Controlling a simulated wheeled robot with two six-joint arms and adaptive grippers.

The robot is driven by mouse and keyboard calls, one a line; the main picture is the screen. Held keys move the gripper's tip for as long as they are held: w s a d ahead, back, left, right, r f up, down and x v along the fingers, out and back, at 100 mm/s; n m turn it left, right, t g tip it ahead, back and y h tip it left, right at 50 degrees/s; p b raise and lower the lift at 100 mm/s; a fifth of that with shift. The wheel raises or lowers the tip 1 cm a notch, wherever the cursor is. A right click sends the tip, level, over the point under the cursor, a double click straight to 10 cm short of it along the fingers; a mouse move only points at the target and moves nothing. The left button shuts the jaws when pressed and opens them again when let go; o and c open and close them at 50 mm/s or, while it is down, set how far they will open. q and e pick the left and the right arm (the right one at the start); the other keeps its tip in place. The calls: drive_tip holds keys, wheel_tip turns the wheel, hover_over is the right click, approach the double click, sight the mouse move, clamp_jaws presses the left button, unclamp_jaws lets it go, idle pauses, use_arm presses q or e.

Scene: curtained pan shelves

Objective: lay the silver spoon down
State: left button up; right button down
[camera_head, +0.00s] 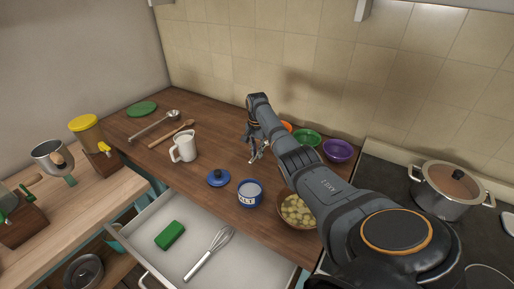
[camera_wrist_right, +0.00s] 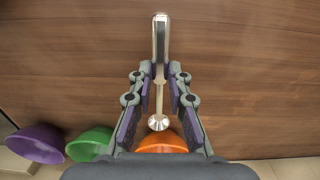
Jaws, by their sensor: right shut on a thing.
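My right gripper (camera_head: 258,152) is over the wooden counter in the head view, left of the coloured bowls. In the right wrist view, the gripper (camera_wrist_right: 160,76) is shut on the silver spoon (camera_wrist_right: 161,38), around its thin part. The wide shiny handle points away past the fingertips, and the small round end is back between the fingers. I cannot tell how high the spoon is above the counter. In the head view the spoon is too small and covered to make out clearly. My left gripper is not in view.
Green (camera_head: 307,138) and purple (camera_head: 338,150) bowls stand near the wall; an orange bowl (camera_wrist_right: 162,142) is close to my gripper. A white pitcher (camera_head: 184,147), blue lid (camera_head: 219,178), blue pot (camera_head: 250,193) and ladle (camera_head: 150,128) share the counter. An open drawer (camera_head: 245,258) is in front.

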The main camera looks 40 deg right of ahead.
drive_tip(key=shift+f+b, duration=0.85)
drive_tip(key=shift+f, duration=1.05)
drive_tip(key=c, duration=1.6)
unclamp_jaws()
drive_tip(key=o, duration=0.6)
drive_tip(key=shift+c, duration=0.2)
drive_tip(key=shift+r, duration=0.45)
wheel_tip(320, 180, up, 11)
